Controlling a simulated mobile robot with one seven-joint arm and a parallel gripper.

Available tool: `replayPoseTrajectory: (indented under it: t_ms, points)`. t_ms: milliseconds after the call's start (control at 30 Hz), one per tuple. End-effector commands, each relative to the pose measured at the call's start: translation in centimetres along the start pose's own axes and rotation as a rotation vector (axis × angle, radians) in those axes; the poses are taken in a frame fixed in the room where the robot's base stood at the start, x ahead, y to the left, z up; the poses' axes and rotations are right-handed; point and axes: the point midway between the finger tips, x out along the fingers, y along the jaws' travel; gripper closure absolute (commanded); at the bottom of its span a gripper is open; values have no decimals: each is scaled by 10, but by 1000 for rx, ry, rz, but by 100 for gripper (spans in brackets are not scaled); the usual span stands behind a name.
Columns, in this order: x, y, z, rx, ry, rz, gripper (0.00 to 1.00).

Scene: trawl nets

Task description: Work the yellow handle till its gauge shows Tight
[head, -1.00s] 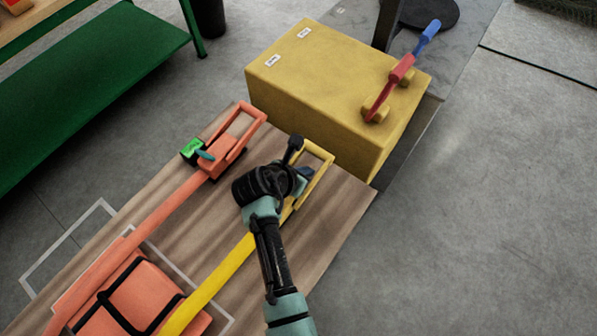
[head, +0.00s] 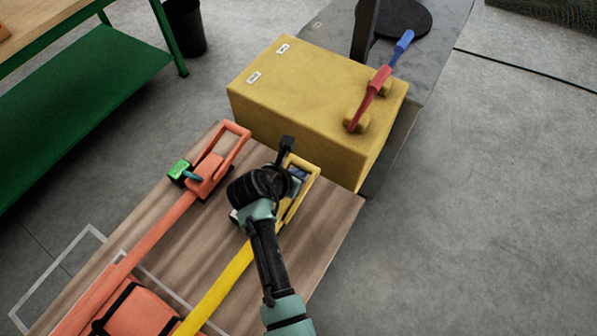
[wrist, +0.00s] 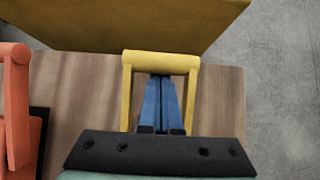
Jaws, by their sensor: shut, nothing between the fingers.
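The yellow handle (head: 303,203) is a frame with two side bars and a crossbar, on the wooden board at the end of a yellow strap (head: 222,284). In the wrist view its crossbar (wrist: 160,62) lies across the upper middle. My gripper (wrist: 161,80) is shut and empty; its blue fingers point up the frame between the side bars, tips just below the crossbar in the picture. I cannot tell whether they touch it. In the head view my wrist covers the lower part of the yellow ratchet. Its gauge cannot be read.
An orange ratchet (head: 208,170) with a green-lit box (head: 179,170) stands left on the same board (head: 330,215). A large yellow block (head: 300,85) stands just beyond the board's end, with a red and blue lever (head: 372,97) on top. Grey floor is free at right.

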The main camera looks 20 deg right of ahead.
Motion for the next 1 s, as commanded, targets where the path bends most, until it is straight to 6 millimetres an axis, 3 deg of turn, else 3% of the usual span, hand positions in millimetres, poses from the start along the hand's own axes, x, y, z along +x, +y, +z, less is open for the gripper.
replayPoseTrajectory:
  t_ms: [567, 900, 1000]
  points:
    - [-13, 1, 6, -2, -134, 4, 100]
    - [-41, 2, 12, -6, -399, 5, 100]
    - [-52, 2, 16, 2, -404, 6, 100]
